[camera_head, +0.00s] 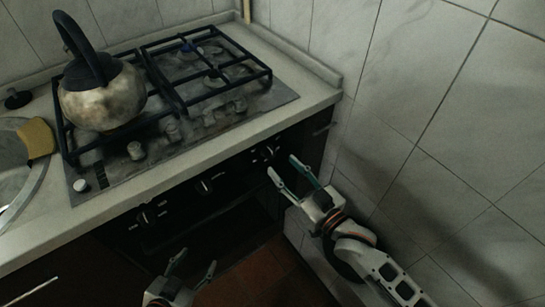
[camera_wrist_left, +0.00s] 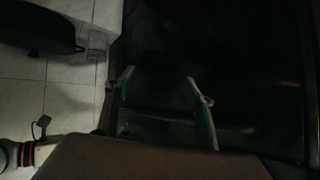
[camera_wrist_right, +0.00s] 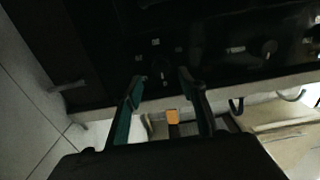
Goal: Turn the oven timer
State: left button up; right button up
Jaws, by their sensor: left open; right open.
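The dark oven front below the counter has several knobs. One knob (camera_head: 205,187) is near the middle, one (camera_head: 147,216) is to the left and another (camera_head: 265,153) is at the right end; I cannot tell which is the timer. My right gripper (camera_head: 281,164) is open and empty, just in front of the right-end knob. In the right wrist view, that dark knob (camera_wrist_right: 163,73) with pale marks around it appears between the open fingertips (camera_wrist_right: 161,77), apparently not clasped. My left gripper (camera_head: 196,259) is open and empty, low in front of the oven; its fingers (camera_wrist_left: 158,76) face a dark surface.
The hob above holds a kettle (camera_head: 101,97) on the left and black grates (camera_head: 215,80), with burner knobs (camera_head: 171,130) along its front edge. A tiled wall (camera_head: 450,130) stands close beside my right arm. The floor before the oven looks clear.

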aim_at(272, 156)
jog(key=x, duration=0.5)
jog(key=shift+w+a+b, duration=0.25)
jog(key=shift+a+b, duration=0.05)
jog(key=shift+a, duration=0.05)
jog(key=c, duration=1.1)
